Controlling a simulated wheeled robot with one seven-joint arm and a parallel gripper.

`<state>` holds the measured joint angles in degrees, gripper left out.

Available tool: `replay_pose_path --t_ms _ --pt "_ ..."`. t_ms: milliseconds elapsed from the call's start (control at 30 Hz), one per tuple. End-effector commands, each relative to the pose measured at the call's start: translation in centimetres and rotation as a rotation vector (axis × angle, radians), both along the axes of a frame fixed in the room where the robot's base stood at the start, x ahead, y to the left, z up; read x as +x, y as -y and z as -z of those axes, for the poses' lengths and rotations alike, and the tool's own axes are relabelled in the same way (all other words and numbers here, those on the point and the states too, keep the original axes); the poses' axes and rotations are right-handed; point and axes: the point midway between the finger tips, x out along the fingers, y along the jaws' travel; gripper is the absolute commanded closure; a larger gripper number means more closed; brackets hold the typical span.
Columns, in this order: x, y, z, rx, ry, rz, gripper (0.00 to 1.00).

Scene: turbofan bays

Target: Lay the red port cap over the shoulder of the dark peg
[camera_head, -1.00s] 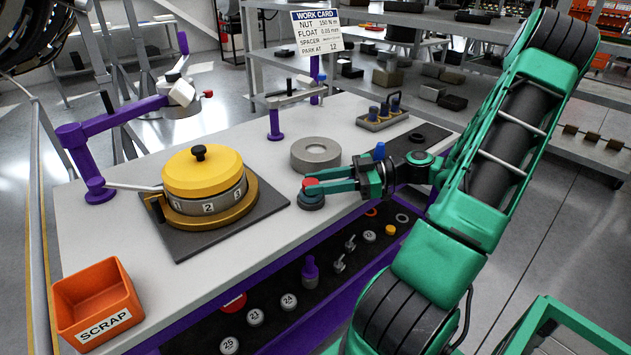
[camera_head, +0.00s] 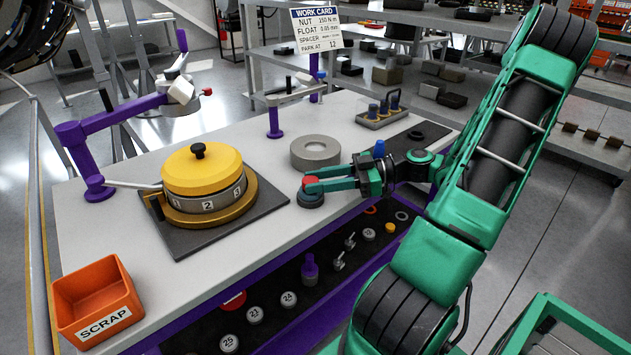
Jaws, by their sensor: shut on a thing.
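The red port cap (camera_head: 311,180) is between the fingertips of my gripper (camera_head: 312,186), above the front right part of the bench. My gripper is shut on it, and the fingers hide part of it. A dark round piece (camera_head: 310,201), which looks like the dark peg, stands on the bench directly under the cap. From this view I cannot tell whether the cap touches it or hangs just above it. The peg's upper part and shoulder are hidden by the cap and fingers.
A grey ring (camera_head: 315,152) lies just behind my gripper. A yellow-lidded round fixture (camera_head: 203,170) stands to the left on a dark plate. An orange scrap bin (camera_head: 95,300) is at front left. Purple clamp arms rise behind.

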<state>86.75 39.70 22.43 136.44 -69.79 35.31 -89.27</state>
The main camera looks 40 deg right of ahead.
Motion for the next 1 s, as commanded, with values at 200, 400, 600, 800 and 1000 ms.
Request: replay_pose_path --t_ms 200,400,600,800,1000 --pt "0.0 0.0 0.2 0.001 -0.001 0.0 0.89" --pt "0.0 0.0 0.3 0.0 0.0 0.0 0.49" --pt "0.0 0.0 0.3 0.0 0.0 0.0 0.47" --pt "-0.2 0.4 0.2 0.0 0.0 0.002 0.47" --pt "-1.9 2.8 -0.1 -0.001 0.0 0.004 0.47"
